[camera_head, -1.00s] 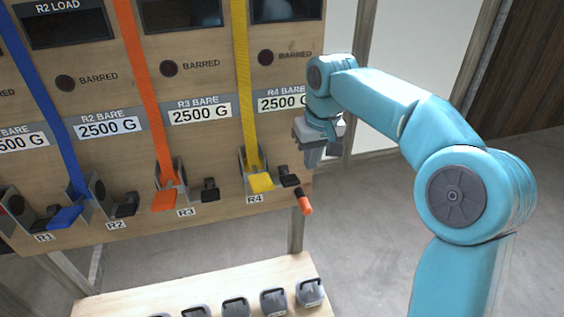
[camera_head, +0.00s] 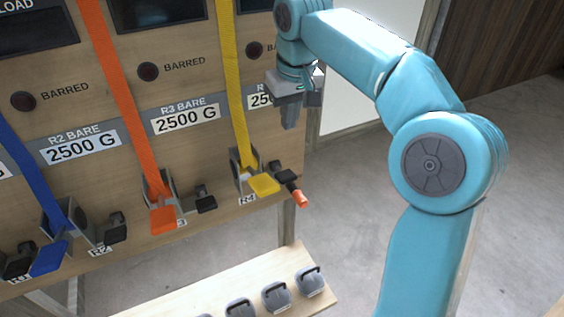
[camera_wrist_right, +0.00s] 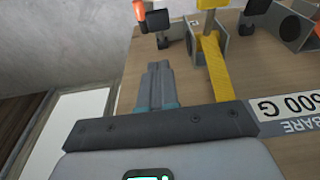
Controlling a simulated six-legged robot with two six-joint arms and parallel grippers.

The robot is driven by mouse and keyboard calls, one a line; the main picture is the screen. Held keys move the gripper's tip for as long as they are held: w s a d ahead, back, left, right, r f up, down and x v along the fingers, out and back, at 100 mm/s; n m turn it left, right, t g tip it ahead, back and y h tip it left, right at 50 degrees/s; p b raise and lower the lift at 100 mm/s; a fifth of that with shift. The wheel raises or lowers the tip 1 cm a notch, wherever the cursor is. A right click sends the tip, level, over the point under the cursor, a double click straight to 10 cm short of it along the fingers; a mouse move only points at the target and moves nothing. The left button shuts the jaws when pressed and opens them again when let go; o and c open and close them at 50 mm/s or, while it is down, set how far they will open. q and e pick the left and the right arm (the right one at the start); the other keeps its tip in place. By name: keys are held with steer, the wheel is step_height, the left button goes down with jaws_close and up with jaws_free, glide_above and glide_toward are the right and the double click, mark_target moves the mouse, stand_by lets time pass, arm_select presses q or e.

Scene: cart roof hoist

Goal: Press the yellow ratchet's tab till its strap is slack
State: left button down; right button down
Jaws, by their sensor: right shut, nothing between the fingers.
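The yellow ratchet (camera_head: 237,172) is on the wooden board at R4, with its yellow tab (camera_head: 264,184) sticking out in front. The yellow strap (camera_head: 233,90) runs up from it and looks straight. In the right wrist view the strap (camera_wrist_right: 216,72) and the tab (camera_wrist_right: 212,4) show at the top, upside down. My right gripper (camera_head: 290,122) is shut and empty, above and to the right of the tab, apart from it. Its closed fingers (camera_wrist_right: 158,66) show beside the strap in the right wrist view. My left gripper is not in view.
A black lever with an orange end (camera_head: 300,198) sits just right of the tab. The orange ratchet's tab (camera_head: 163,219) and blue tab (camera_head: 49,257) are to the left. Several grey weights (camera_head: 276,296) stand on a low wooden shelf (camera_head: 318,268). Open floor lies to the right.

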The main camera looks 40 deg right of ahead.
mark_target(286, 174)
steer(key=f, duration=1.2)
steer(key=shift+w+d+f+b, duration=0.2)
steer(key=shift+w+f+b, duration=0.1)
steer(key=shift+w+f, duration=0.1)
steer(key=shift+s+f, duration=0.2)
steer(key=shift+f, duration=0.25)
steer(key=shift+w+a, duration=0.1)
steer(key=shift+a, duration=0.05)
